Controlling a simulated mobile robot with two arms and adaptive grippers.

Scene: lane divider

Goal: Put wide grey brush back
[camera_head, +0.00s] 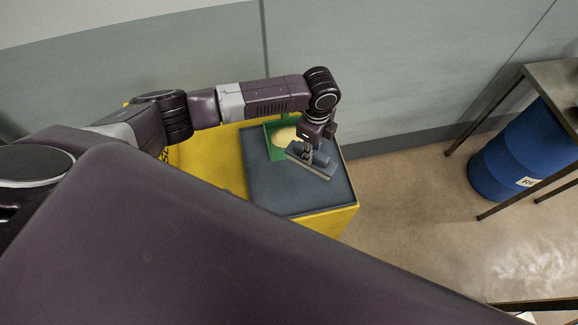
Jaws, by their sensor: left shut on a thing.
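The wide grey brush (315,166) is in my left gripper (309,150), near the middle of the head view. The gripper points down and is shut on the brush. The brush is tilted, its long head slanting down to the right. It shows over the dark blue-grey top (285,190) of a yellow cabinet; I cannot tell whether it touches that top. A green tray (273,151) with a pale yellow round thing (287,137) in it is at the back of the top, partly hidden by the gripper. My right gripper is not in view.
The yellow cabinet (335,220) stands against a grey wall (400,70). A blue barrel (520,150) with a white label stands under a dark metal table (556,82) at the right. The floor between cabinet and table is clear. My own body hides the lower left.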

